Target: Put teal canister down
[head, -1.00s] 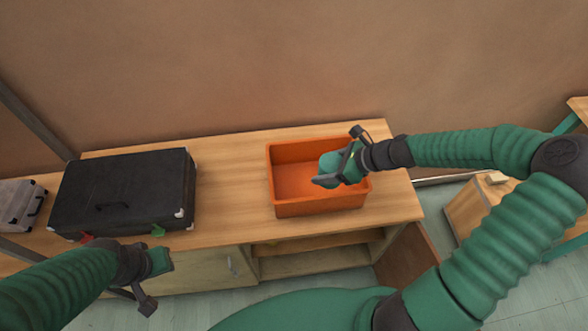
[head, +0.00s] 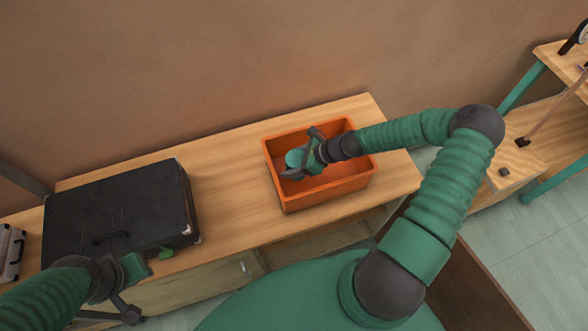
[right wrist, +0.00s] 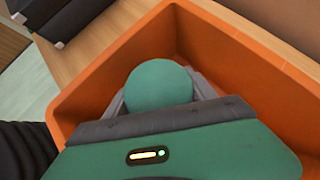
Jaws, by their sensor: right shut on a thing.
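The teal canister (head: 296,158) is held over the orange bin, within its rim as seen from the head. In the right wrist view its round teal end (right wrist: 158,86) shows between the fingers. My right gripper (head: 301,163) is shut on it. Whether the canister touches the bin floor cannot be told. The orange bin (head: 331,190) stands on the wooden bench; its wall and rim also show in the right wrist view (right wrist: 240,50). My left gripper (head: 135,290) is in front of the bench, low at the left, away from the canister; its jaw opening is unclear.
A black case (head: 120,210) lies on the wooden bench (head: 228,170) left of the bin, with bare bench between. A smaller grey case (head: 10,252) is at the far left. A wooden shelf unit with teal legs (head: 535,130) stands at the right.

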